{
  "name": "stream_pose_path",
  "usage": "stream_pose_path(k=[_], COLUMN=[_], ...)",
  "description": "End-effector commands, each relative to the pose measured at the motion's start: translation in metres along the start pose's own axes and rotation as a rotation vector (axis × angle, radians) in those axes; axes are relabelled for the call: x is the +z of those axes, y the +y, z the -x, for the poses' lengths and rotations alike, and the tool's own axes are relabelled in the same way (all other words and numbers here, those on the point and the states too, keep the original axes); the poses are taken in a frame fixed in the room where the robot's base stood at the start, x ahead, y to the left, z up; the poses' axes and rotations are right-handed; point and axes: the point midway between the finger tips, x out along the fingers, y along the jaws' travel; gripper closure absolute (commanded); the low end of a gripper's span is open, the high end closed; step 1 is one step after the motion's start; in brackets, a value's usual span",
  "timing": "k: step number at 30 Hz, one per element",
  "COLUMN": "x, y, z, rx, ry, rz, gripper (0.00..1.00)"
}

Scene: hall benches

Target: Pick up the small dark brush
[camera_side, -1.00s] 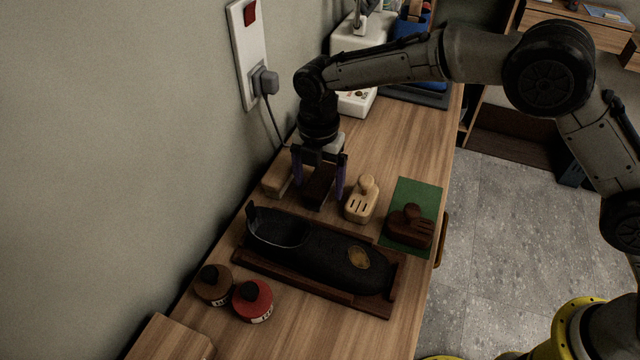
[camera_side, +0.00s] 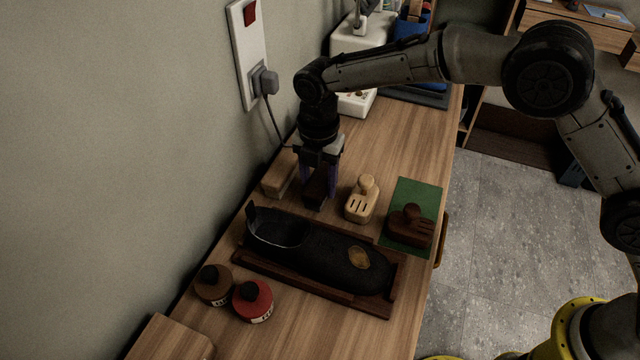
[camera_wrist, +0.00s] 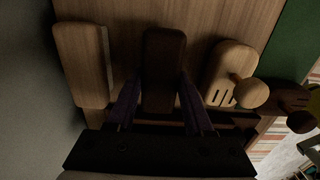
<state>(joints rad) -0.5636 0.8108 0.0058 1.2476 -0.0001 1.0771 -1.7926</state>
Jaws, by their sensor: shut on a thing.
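The small dark brush (camera_side: 317,187) stands on the wooden bench, between a light wooden brush and a light wooden block with a knob. My gripper (camera_side: 319,184) points down over it with its purple fingers shut on its two sides. In the wrist view the dark brush (camera_wrist: 164,70) shows as a long dark brown block between the fingers (camera_wrist: 161,105). Its underside is hidden, so I cannot tell whether it touches the bench.
Close by are the light brush (camera_side: 280,179), the light knobbed block (camera_side: 361,200) and a dark knobbed block (camera_side: 408,228) on a green mat (camera_side: 416,193). A black shoe (camera_side: 330,257) lies on a wooden tray (camera_side: 262,268). Two jars (camera_side: 213,286) (camera_side: 252,301) stand in front. The wall is close on the left.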

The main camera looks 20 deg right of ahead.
Motion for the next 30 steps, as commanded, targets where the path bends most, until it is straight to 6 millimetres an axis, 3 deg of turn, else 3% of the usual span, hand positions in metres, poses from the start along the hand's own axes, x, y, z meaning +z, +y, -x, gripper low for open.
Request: stream_pose_path(k=[11, 17, 26, 30], x=[0.0, 0.0, -0.012, -0.018], y=[0.0, 0.001, -0.052, -0.081], z=[0.006, 0.035, 0.1, 0.111], rx=[0.001, 0.005, 0.004, 0.001], ry=[0.0, -0.001, -0.001, 0.0], rz=[0.0, 0.0, 0.0, 0.0], gripper=[1.0, 1.0, 1.0, 1.0])
